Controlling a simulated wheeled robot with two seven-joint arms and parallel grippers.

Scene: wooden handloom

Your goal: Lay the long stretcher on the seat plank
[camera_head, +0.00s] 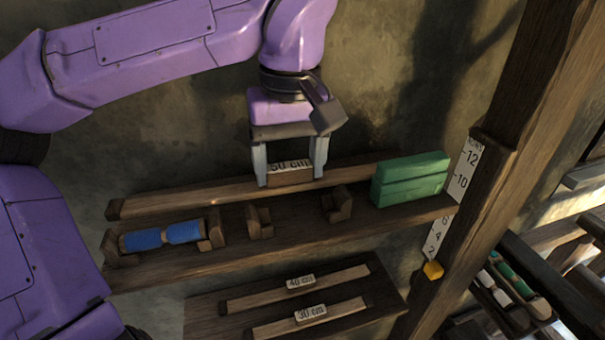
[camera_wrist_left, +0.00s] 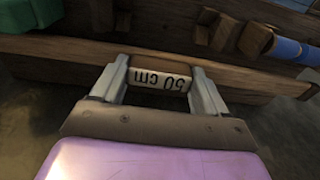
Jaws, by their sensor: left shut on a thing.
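The long stretcher (camera_head: 190,197) is a brown wooden bar with darker ends and a "50 cm" label. It runs along the back of the upper wall shelf (camera_head: 290,237). My left gripper (camera_head: 290,178) is shut on its middle from above, one finger on each side of the label. The stretcher also shows in the left wrist view (camera_wrist_left: 50,52), with the label upside down between the fingers (camera_wrist_left: 160,82). I cannot tell whether it still touches the shelf. I cannot single out the seat plank for sure. My right gripper is not in view.
The shelf holds a blue-wound shuttle (camera_head: 162,237), small wooden cradles (camera_head: 260,222) and green blocks (camera_head: 410,180). Below, a board bears the 40 cm (camera_head: 335,278) and 30 cm (camera_head: 340,310) stretchers. A thick post (camera_head: 490,170) with a number scale stands to the right.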

